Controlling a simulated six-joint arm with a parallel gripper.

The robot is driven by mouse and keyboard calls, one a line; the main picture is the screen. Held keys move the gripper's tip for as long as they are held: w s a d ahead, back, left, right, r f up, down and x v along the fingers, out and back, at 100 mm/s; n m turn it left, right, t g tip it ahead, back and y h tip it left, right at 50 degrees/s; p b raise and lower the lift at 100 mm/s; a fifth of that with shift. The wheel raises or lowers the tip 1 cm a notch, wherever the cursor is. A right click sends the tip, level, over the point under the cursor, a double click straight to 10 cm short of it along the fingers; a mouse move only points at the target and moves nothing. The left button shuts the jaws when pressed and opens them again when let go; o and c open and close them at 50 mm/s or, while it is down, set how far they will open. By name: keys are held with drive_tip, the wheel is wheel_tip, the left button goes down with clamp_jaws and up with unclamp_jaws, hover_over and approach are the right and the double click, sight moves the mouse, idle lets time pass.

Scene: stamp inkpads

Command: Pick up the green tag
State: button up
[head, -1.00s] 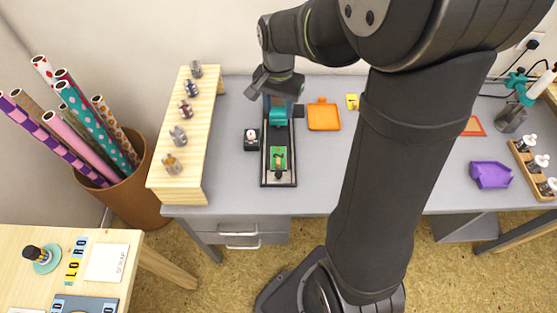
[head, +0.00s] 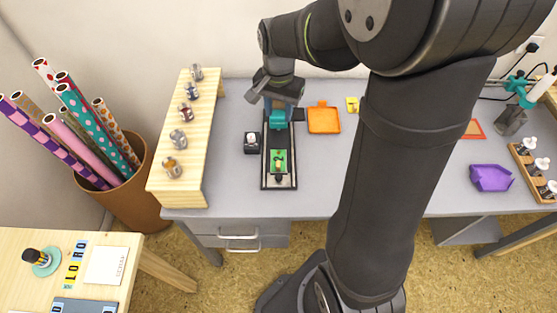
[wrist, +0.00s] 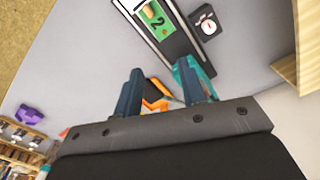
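The green tag (head: 279,158) lies at the near end of a long black-framed track (head: 265,180) on the grey desk. My gripper (head: 279,106) is above the far end of the track, beside a teal block (head: 277,120). The tag is apart from it, towards the near end. In the wrist view, my gripper's two dark-blue fingers (wrist: 158,80) stand apart with nothing visibly held. The teal block partly shows behind the right finger.
A black dial device (head: 251,143) stands left of the track. A wooden rack (head: 183,135) with several small stamps is farther left. An orange tray (head: 323,119) and a yellow piece (head: 352,104) lie to the right. The desk right of the tag is clear.

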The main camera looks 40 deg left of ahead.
drive_tip(key=n, duration=0.4)
hover_over(278, 163)
drive_tip(key=f, duration=1.2)
drive_tip(key=shift+s+a, duration=0.1)
drive_tip(key=shift+a, duration=0.3)
drive_tip(key=shift+d+f, duration=0.2)
drive_tip(key=shift+f, duration=1.15)
drive_tip(key=shift+d+f, duration=0.15)
drive_tip(key=shift+f, duration=1.15)
clamp_jaws()
